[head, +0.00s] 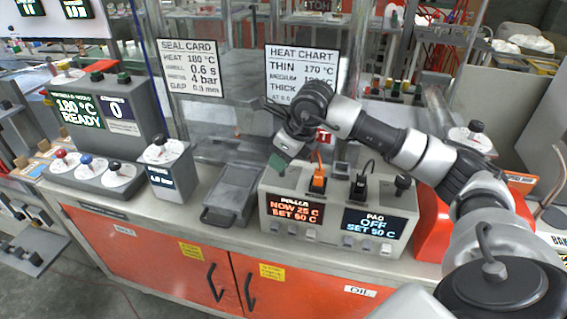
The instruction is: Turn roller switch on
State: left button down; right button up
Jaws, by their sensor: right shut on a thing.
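The grey heater control box (334,238) stands on the bench with two displays. The left, roller display (295,210) reads NOW 25 C, SET 50 C; the right, PAD display (374,224) reads OFF, SET 50 C. My right gripper (281,163) reaches in from the right, over the box's back left corner. It is shut on the roller switch, a small part with green (277,164) showing; the jaws hide most of it. A black switch (403,183) stands at the box's right end. My left gripper is not in view.
An orange plug (318,180) and a black plug (360,185), both with cables, stand on the box beside the gripper. A grey tray (233,187) with a handle lies to the left. A clear screen with sign cards (194,68) rises behind.

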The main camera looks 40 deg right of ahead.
jog(key=m+h+b, duration=0.1)
jog(key=m+b, duration=0.1)
jog(key=m, duration=0.1)
jog(key=shift+a+m+h+b, duration=0.1)
jog(key=shift+m+h+b, duration=0.55)
jog(key=shift+m, duration=0.85)
jog(key=shift+r, duration=0.1)
jog(key=o, duration=0.9)
jog(key=b+v, duration=0.1)
jog(key=v, duration=0.9)
jog(key=shift+s+r, duration=0.3)
